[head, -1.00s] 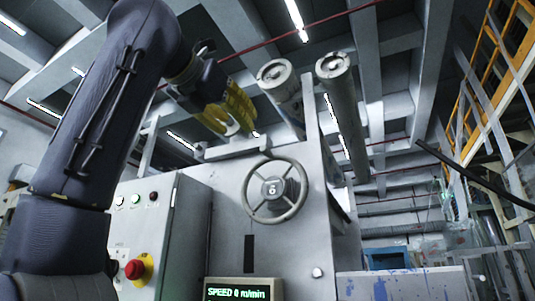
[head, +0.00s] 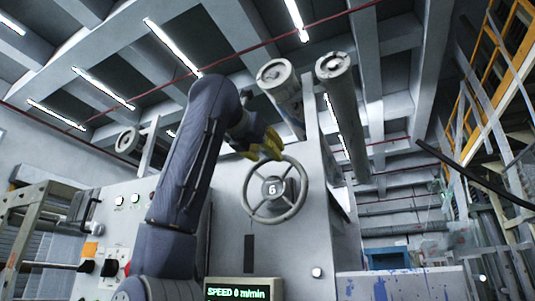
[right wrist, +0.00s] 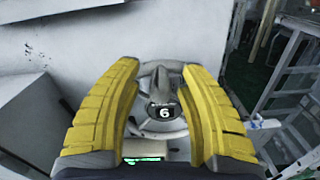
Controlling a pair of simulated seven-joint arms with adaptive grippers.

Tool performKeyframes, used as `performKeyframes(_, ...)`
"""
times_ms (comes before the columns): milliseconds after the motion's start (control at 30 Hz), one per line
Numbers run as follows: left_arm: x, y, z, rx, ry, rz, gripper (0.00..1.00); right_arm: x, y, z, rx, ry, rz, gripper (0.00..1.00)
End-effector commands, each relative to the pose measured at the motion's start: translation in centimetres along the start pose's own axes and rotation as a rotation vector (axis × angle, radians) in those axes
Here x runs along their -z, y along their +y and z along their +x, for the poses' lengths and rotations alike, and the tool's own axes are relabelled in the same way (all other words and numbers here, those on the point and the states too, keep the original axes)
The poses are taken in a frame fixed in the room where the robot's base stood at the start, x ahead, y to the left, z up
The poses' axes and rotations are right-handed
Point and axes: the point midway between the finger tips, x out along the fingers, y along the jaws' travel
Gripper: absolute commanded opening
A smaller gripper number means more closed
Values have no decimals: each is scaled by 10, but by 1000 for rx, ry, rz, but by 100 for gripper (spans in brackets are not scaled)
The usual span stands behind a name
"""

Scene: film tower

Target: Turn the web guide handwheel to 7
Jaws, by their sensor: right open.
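The web guide handwheel (head: 273,189) is a grey spoked wheel on the front of the pale machine housing, and its hub dial reads 6. It also shows in the right wrist view (right wrist: 163,113), between and beyond the yellow fingers, with the 6 upright. My right gripper (head: 269,148) is open and empty at the top of the wheel rim in the head view. In the right wrist view the open right gripper (right wrist: 161,68) has a finger on either side of the hub. I cannot tell whether a finger touches the rim. My left gripper is not in view.
A speed display (head: 243,290) reading 0 m/min sits below the wheel. Two rollers (head: 338,90) stick out above the housing. A control cabinet (head: 118,225) with buttons and switches stands at the left, partly behind my arm. Space right of the wheel looks clear.

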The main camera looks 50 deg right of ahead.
Motion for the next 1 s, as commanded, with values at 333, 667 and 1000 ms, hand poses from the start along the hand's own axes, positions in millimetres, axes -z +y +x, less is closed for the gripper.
performKeyframes(333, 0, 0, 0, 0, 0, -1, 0, 0, 0, 9, -1, 0, 0, 40)
performKeyframes(667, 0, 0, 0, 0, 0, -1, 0, 0, 0, 9, -1, 0, 0, 25)
performKeyframes(1000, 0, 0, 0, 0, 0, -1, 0, 0, 0, 9, -1, 0, 0, 0)
